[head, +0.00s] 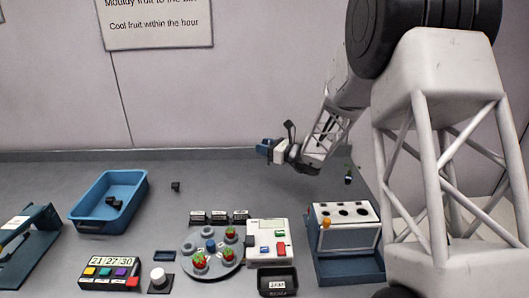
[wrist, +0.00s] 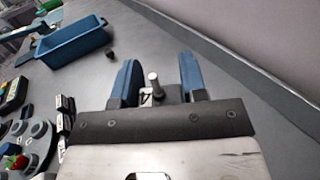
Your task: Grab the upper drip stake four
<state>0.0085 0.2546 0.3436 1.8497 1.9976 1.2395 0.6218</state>
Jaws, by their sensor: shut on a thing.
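In the head view my gripper (head: 264,147) is raised above the back of the grey bench and points left; the held piece is not distinct there. A small dark stake-like item with a green top (head: 348,179) stands at the bench's right, behind the holed block.
A blue tray (head: 97,226) with dark pieces stands left, a small black piece (head: 175,186) beside it. Front centre has a round plate (head: 214,262) with red berries, labelled black blocks (head: 220,217) and a white panel (head: 259,239). A holed block (head: 345,240) stands right. The back bench is mostly clear.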

